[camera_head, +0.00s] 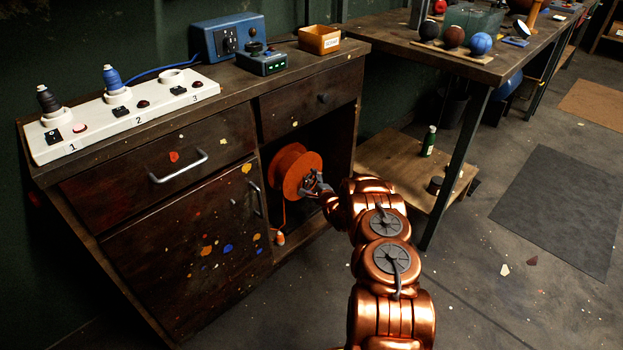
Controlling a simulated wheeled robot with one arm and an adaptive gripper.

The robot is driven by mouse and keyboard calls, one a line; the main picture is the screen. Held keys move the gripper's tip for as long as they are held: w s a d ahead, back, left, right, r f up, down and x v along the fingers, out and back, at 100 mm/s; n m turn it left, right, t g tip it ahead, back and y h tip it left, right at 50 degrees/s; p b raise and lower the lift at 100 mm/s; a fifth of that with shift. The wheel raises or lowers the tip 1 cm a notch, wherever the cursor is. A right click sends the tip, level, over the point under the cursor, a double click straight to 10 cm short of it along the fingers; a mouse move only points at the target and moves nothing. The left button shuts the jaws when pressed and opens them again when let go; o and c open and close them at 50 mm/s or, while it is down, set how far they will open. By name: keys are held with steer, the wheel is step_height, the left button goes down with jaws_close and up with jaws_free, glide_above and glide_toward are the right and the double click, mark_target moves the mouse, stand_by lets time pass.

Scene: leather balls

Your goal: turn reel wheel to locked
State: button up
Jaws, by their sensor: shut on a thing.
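The orange reel wheel (292,168) sits in the open compartment of the dark wooden cabinet, under the small right drawer. An orange cord hangs from it down to a small orange and white end piece (280,238). My gripper (313,184) is at the right front of the reel, shut on a part near its hub. My copper arm reaches in from the lower right. The fingers and wrist hide part of the hub. I cannot read any lock mark on the reel.
The cabinet top (225,85) bears a white numbered board (125,113), a blue device (226,38) and an orange box (319,40). A drawer handle (179,167) juts out left of the reel. The floor at right is mostly clear.

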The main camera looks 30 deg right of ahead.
steer(key=m+g+y+p, duration=0.1)
steer(key=m+p, duration=0.1)
steer(key=m, duration=0.1)
steer(key=shift+m+y, duration=0.4)
steer(key=shift+f, duration=0.1)
stand_by(0.4)
steer(key=o, duration=1.1)
steer(key=shift+a, duration=0.1)
steer(key=shift+c, duration=0.2)
steer(key=shift+s, duration=0.1)
steer(key=v, duration=1.1)
steer(key=shift+s+r, duration=0.3)
steer(key=shift+r, duration=0.1)
